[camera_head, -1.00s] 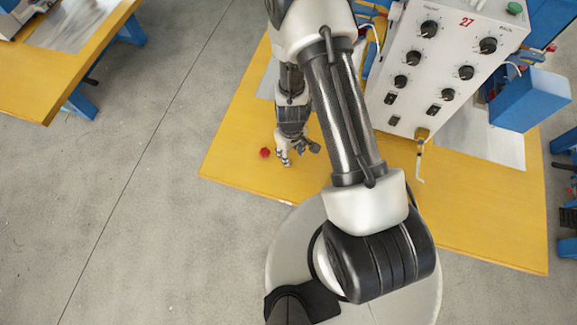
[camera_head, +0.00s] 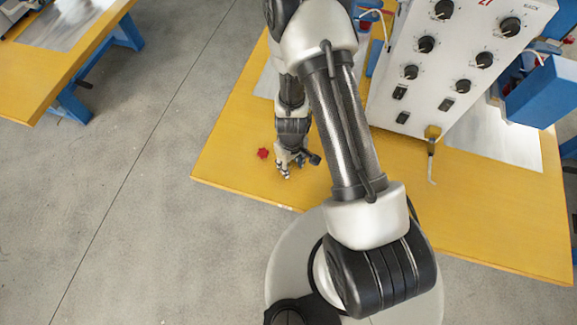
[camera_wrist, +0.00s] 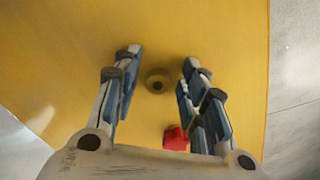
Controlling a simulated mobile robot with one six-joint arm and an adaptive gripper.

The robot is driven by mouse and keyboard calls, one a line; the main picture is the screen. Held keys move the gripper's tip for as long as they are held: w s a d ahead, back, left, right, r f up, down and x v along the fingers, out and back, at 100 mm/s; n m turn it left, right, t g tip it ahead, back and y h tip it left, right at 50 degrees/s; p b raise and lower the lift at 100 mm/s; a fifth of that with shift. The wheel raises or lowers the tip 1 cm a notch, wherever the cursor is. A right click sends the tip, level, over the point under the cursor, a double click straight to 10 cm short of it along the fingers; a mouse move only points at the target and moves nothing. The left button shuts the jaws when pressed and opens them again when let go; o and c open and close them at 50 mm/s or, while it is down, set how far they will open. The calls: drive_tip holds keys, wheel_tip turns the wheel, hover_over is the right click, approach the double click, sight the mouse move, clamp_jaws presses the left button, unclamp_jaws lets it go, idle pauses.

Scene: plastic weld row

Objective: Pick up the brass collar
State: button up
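The brass collar (camera_wrist: 157,84) is a small ring with a dark hole, lying on the yellow tabletop in the wrist view. It shows between and beyond the two fingers of my gripper (camera_wrist: 158,84), with clear space on both sides. My gripper is open and empty. In the head view my gripper (camera_head: 287,168) points down over the front left part of the table. The collar cannot be made out in the head view, where my arm covers that area.
A red knob-like piece (camera_head: 263,153) lies just left of my gripper; in the wrist view it (camera_wrist: 175,138) is by the right finger. A control box with knobs (camera_head: 455,70) stands on the yellow table (camera_head: 230,150). A blue box (camera_head: 541,90) is right of it.

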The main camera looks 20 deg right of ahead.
drive_tip(key=shift+r, duration=0.1)
drive_tip(key=shift+c, duration=0.3)
drive_tip(key=c, duration=0.8)
drive_tip(key=shift+r, duration=0.15)
